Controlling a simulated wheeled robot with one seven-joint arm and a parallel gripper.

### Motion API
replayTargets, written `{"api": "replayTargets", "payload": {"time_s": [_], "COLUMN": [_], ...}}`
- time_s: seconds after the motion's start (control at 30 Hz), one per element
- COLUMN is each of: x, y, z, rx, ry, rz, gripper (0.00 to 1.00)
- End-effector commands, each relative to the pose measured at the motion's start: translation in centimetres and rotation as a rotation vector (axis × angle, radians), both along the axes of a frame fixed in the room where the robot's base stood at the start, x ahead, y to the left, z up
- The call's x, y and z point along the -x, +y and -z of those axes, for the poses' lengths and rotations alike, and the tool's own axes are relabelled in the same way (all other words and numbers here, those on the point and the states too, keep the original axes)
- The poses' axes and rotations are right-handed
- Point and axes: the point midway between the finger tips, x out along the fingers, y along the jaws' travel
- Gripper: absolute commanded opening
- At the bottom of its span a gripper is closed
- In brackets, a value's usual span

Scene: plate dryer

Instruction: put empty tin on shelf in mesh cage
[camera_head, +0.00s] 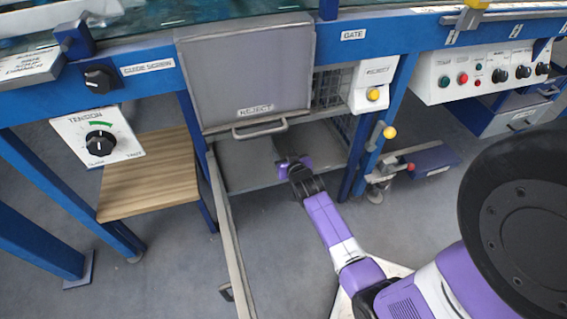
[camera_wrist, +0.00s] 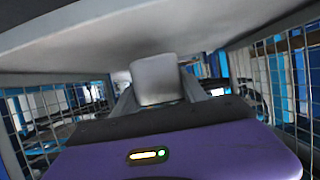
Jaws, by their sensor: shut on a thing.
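The empty tin (camera_wrist: 155,80) is a plain pale grey can in the middle of the wrist view. My gripper (camera_wrist: 158,95) is shut on it, with a grey finger on each side. The mesh cage (camera_wrist: 285,80) shows as wire walls on both sides in the wrist view, so the tin is between them. In the head view, my purple wrist (camera_head: 300,178) reaches in below the gate, over the grey shelf (camera_head: 245,172). The tin is hidden in the head view. I cannot tell whether it touches the shelf.
The grey REJECT gate (camera_head: 247,75) with its handle (camera_head: 260,130) hangs just above my wrist. A broad grey surface (camera_wrist: 220,25) lies close overhead in the wrist view. A wooden board (camera_head: 150,180) is at left. A blue post (camera_head: 378,140) stands at right.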

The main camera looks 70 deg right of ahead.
Motion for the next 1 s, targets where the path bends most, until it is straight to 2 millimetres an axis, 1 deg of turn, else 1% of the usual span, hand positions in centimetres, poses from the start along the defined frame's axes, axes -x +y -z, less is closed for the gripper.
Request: {"api": "replayTargets", "payload": {"time_s": [0.17, 0.3, 0.37, 0.6, 0.73, 0.77, 0.8, 0.87, 1.0], "x": [-0.1, 0.0, 0.0, -0.1, -0.1, 0.0, 0.0, 0.0, 0.0], "y": [0.0, 0.0, 0.0, 0.0, 0.0, 0.0, 0.0, 0.0, 0.0], "z": [1.4, 3.6, 4.1, 3.9, 4.3, 4.4, 4.2, 4.2, 4.2], "rx": [0.001, 0.0, 0.0, 0.001, 0.001, 0.0, 0.0, 0.0, 0.0], "ry": [-0.001, -0.001, 0.0, -0.001, -0.001, 0.0, 0.0, 0.0, 0.0], "rz": [-0.001, 0.0, 0.001, -0.001, -0.001, -0.001, -0.001, -0.001, -0.001], "gripper": [0.04, 0.04, 0.04, 0.04, 0.04, 0.52, 0.6, 0.71, 0.72]}}
